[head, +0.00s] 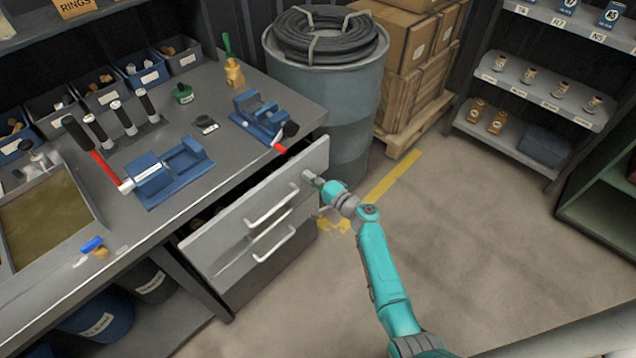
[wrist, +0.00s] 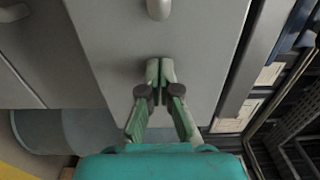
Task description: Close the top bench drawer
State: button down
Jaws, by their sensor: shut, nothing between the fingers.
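The top bench drawer (head: 235,222) stands out from the grey bench, with a narrow strip of its inside showing behind its front. Its bar handle (head: 271,206) is on the front, and an end of a handle (wrist: 158,8) shows at the top of the wrist view. My gripper (head: 307,176) is shut and empty, at the right part of the drawer front, to the right of the handle. In the wrist view my gripper's fingertips (wrist: 160,66) are together at the grey drawer front (wrist: 205,55). They look close to or touching it; I cannot tell which.
A lower drawer with its own handle (head: 274,243) is below. The bench top (head: 225,155) carries blue vises (head: 175,172) and a red-handled tool. A blue drum (head: 345,105) with a coiled hose stands beyond the bench's right end. The floor (head: 470,230) at right is clear.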

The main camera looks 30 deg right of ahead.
jog(key=x, duration=0.5)
jog(key=shift+s, duration=0.1)
jog(key=shift+a+r, duration=0.1)
jog(key=shift+r, duration=0.15)
